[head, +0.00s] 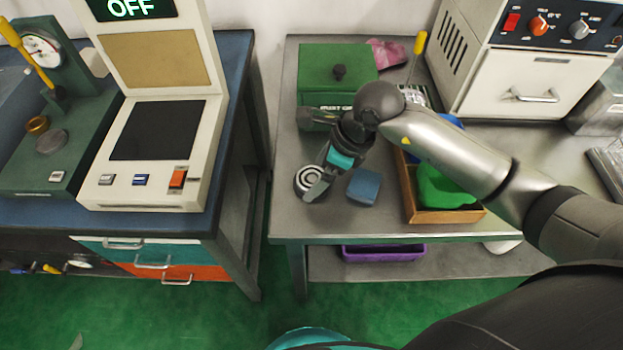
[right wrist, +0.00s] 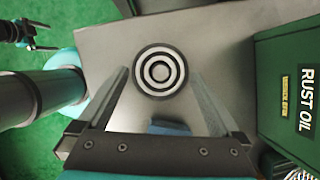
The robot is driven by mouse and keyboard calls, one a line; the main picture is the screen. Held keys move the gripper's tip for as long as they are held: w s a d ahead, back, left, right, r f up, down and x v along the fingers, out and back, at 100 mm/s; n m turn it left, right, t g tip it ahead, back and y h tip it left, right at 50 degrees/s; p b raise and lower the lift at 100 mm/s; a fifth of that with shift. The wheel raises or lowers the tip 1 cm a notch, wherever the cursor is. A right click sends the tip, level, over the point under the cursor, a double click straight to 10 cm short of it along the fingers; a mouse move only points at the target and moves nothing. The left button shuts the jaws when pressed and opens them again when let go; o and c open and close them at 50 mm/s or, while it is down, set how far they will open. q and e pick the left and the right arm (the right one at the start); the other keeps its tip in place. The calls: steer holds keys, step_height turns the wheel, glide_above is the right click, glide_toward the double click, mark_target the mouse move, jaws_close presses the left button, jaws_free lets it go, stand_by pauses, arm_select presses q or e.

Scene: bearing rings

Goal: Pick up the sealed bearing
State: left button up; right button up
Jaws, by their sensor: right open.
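The sealed bearing (head: 302,178) is a round ring with dark and white circles, lying flat near the left front of the grey metal table (head: 330,222). In the head view the fingers of my right gripper (head: 316,190) cover part of it. In the right wrist view the whole bearing (right wrist: 159,71) shows between and just ahead of the two fingertips. My right gripper (right wrist: 160,76) is open and empty, with a finger on either side. My left gripper (right wrist: 24,36) seems to show small at the upper left of the right wrist view, over the green floor; its jaw state is unclear.
A blue block (head: 364,186) lies right of the bearing. A wooden tray (head: 452,216) with a green item stands farther right. A green rust oil box (right wrist: 296,75) stands behind the bearing. The table's left and front edges are close. A workbench (head: 225,130) stands left across a gap.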

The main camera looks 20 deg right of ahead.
steer(key=c, duration=1.2)
steer(key=shift+c, duration=0.4)
steer(key=shift+r, duration=0.1)
